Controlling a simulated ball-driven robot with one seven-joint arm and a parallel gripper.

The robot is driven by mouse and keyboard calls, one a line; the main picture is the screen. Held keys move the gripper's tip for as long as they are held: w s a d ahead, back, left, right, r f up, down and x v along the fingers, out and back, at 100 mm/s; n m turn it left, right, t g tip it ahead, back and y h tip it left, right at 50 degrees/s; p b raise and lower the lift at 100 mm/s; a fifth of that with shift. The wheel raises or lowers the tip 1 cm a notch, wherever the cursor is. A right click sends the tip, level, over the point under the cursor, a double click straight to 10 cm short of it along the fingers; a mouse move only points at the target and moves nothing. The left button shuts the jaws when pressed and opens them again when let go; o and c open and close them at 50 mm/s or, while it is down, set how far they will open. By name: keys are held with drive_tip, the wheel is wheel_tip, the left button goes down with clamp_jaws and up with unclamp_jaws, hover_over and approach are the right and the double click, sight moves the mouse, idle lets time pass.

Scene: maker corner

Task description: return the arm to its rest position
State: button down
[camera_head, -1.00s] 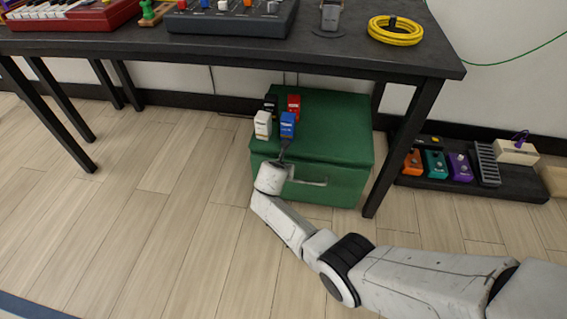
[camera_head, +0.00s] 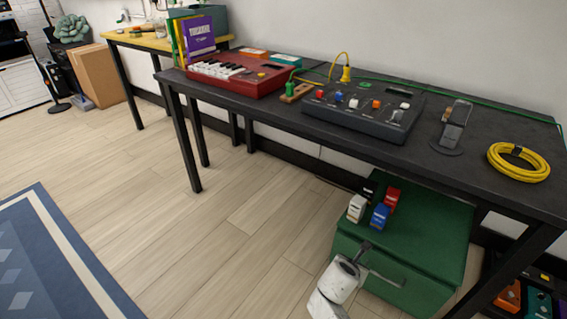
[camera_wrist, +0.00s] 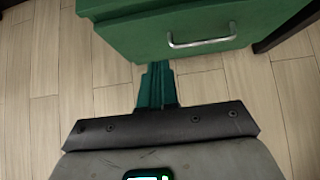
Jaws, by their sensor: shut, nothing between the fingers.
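My gripper (camera_head: 363,249) shows low in the head view, in front of the left part of a green storage box (camera_head: 440,240). In the wrist view its fingers (camera_wrist: 157,82) are together with nothing between them. They point toward the lower edge of the green box (camera_wrist: 200,28), whose metal handle (camera_wrist: 202,42) lies to their right. I cannot tell whether the fingertips touch the box. Only the hand end of my arm is in the head view; the rest is out of frame.
White (camera_head: 357,208), blue (camera_head: 380,216), red (camera_head: 392,199) and black (camera_head: 369,190) small boxes stand on the green box. The dark table (camera_head: 270,115) overhangs it, with a leg (camera_head: 500,275) to the right. Pedals (camera_head: 508,297) lie beyond. Open floor (camera_head: 230,235) lies left.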

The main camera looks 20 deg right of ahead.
drive_tip(key=shift+s, duration=0.1)
drive_tip(key=s+a+r+m+g+y, duration=0.1)
drive_tip(key=s+a+r+m+y, duration=0.15)
drive_tip(key=s+m, duration=0.7)
drive_tip(key=s+a+r+m+g+y, duration=0.2)
drive_tip(key=s+a+r+m, duration=0.2)
drive_tip(key=s+m, duration=0.55)
drive_tip(key=s+a+r+m+g+y, duration=0.1)
drive_tip(key=s+a+r+m+y, duration=0.35)
drive_tip(key=s, duration=0.85)
wheel_tip(320, 180, up, 24)
drive_tip(key=d+m+h+p, duration=0.1)
drive_tip(key=m+p, duration=0.1)
drive_tip(key=p, duration=2.3)
drive_tip(key=shift+d+r+g+h+p, duration=0.2)
drive_tip(key=shift+d+g+h+p, duration=0.1)
drive_tip(key=shift+p, duration=0.05)
